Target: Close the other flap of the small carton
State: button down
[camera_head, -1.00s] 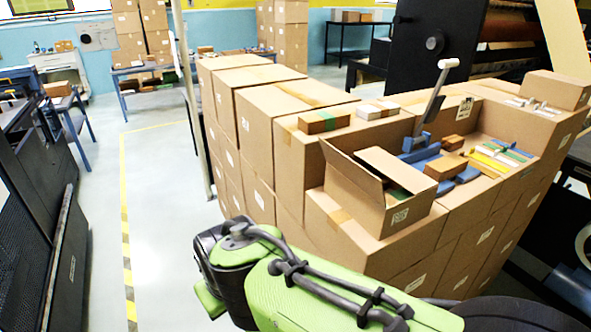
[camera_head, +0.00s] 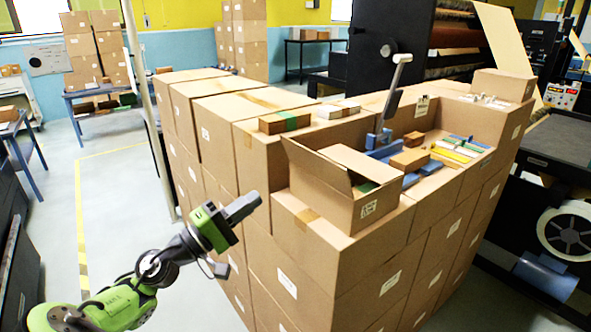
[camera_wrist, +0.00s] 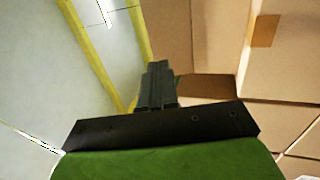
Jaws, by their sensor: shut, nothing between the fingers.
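The small carton (camera_head: 362,209) stands on the near corner of the stacked boxes, left of the blue tools. Its left flap (camera_head: 315,166) stands up, tilted outward to the left. Its other flap (camera_head: 362,161) lies almost flat over the top, with a gap between the two where the dark inside shows. My gripper (camera_head: 248,205) is shut and empty, left of the carton and apart from it, beside the box stack. In the wrist view the shut fingers (camera_wrist: 158,80) point forward, with box faces to the right and floor to the left.
Large stacked boxes (camera_head: 285,250) fill the middle. A grey lever (camera_head: 395,85) rises behind the carton. A box with green tape (camera_head: 284,122) lies behind it. A thin pale pole (camera_head: 146,110) stands at left. The floor at left is open.

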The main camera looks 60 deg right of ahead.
aim_at(307, 151)
jog(key=shift+h, duration=0.3)
jog(key=x, duration=0.9)
jog(key=r+p+x, duration=0.1)
jog(key=x, duration=0.3)
jog(key=shift+s+d+r, duration=0.15)
jog(key=shift+r+p, duration=0.15)
jog(key=shift+p, duration=0.2)
